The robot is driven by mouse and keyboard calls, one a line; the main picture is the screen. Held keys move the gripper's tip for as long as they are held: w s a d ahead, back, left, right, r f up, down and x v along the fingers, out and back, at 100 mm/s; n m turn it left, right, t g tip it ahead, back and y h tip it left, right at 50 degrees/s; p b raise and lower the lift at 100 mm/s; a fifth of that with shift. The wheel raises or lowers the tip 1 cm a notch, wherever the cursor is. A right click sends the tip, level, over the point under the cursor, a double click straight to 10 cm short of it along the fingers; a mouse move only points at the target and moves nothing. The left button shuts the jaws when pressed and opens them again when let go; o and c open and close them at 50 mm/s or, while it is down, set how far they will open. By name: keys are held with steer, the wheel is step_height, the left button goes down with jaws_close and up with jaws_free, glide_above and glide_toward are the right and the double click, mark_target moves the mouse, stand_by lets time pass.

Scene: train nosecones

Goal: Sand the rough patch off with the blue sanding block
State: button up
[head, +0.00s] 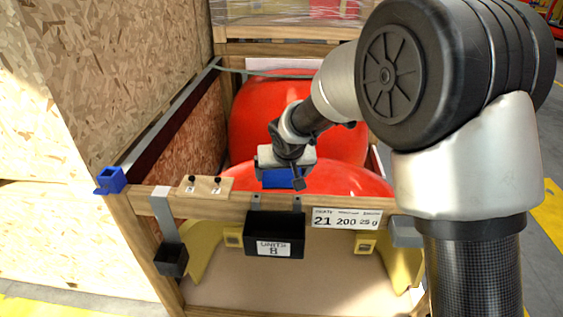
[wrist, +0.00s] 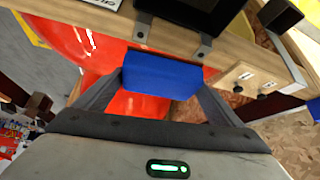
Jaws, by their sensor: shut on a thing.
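The blue sanding block (head: 278,179) is held in my gripper (head: 279,181) just behind the crate's front rail, over the front red nosecone (head: 330,176). In the wrist view the block (wrist: 160,74) sits between the two fingers of my gripper (wrist: 160,82), which are shut on it. The red nosecone (wrist: 92,48) shows below and beside the block. I cannot tell whether the block touches the nosecone. No rough patch can be made out; the block, gripper and arm cover part of the red surface.
The wooden front rail (head: 335,201) carries a black box marked 8 (head: 275,233), a small black holder (head: 171,259), a blue corner piece (head: 111,180) and a knobbed wooden plate (head: 205,186). A second red nosecone (head: 255,103) stands behind. A chipboard wall (head: 90,90) stands at left.

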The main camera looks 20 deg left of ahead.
steer(key=shift+r+p, duration=0.45)
steer(key=shift+r, duration=0.65)
